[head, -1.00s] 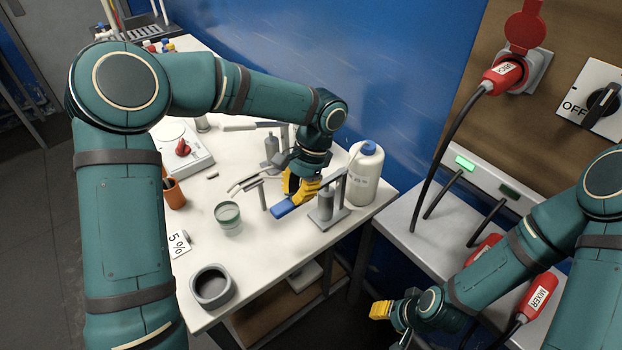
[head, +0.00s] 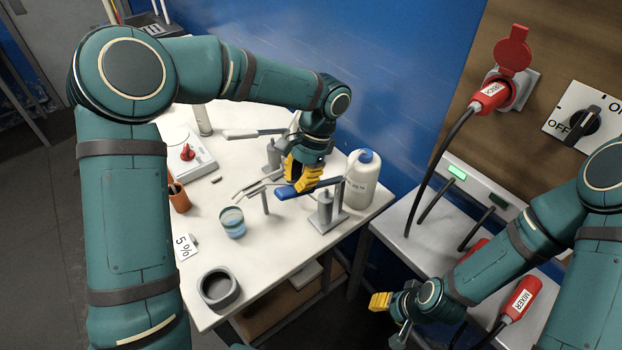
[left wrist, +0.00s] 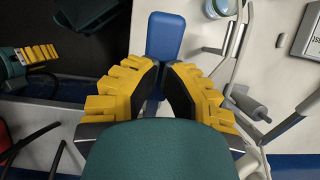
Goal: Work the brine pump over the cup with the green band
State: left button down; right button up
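The brine pump (head: 325,208) stands at the table's right side with its blue handle (head: 287,192) near level. My left gripper (head: 303,176) is on the handle; in the left wrist view the blue handle (left wrist: 166,36) runs between its fingers, which appear closed against its sides. The cup (head: 232,223) stands upright left of the pump, near the thin spouts (head: 258,185), with bluish liquid inside; whether a spout end is exactly over it I cannot tell. The cup's rim edge shows in the left wrist view (left wrist: 217,9). My right gripper (head: 380,301) is off the table, its fingertips unclear.
A white bottle (head: 362,181) with a blue cap stands right behind the pump. A grey bowl (head: 218,288), a "5 %" card (head: 185,247), an orange cup (head: 179,198) and a device with a red knob (head: 188,153) are on the table. A second, grey-handled pump (head: 257,132) stands behind.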

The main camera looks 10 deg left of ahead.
pick_arm(q)
jog(key=shift+r, duration=0.1)
jog(key=p+v, duration=0.5)
jog(key=v, duration=0.1)
dwell(0.6)
jog(key=shift+w, duration=0.1)
